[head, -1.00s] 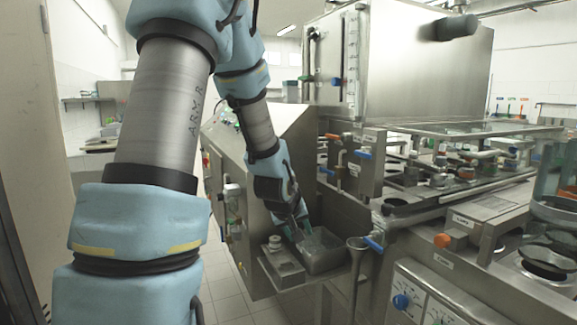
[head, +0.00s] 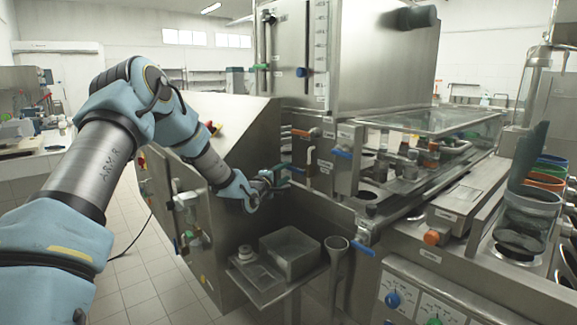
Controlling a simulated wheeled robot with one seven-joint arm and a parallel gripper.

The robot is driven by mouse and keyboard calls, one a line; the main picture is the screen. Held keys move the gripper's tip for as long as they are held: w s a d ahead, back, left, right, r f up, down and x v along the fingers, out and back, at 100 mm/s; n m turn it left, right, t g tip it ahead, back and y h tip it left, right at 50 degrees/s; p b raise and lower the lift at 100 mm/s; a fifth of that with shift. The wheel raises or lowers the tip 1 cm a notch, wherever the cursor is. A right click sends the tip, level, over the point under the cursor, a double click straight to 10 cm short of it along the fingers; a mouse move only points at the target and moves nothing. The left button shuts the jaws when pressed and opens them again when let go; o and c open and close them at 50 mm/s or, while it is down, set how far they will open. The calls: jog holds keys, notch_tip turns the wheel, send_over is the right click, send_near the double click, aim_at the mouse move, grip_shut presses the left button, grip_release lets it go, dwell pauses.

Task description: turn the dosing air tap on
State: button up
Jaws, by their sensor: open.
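My gripper (head: 280,175) is at the left of the valve panel on the steel machine, with its fingers open and nothing seen between them. It is close to a small blue-handled tap (head: 297,168); whether they touch I cannot tell. The labels are too small to read, so I cannot tell which is the dosing air tap.
A steel hopper (head: 375,55) stands above. A slanted steel cabinet (head: 235,130) is beside my arm. Stacked cups (head: 533,200) are at the right.

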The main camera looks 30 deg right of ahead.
aim_at(291, 169)
jog(key=shift+p+x, duration=0.65)
jog(key=shift+x, duration=1.75)
grip_shut()
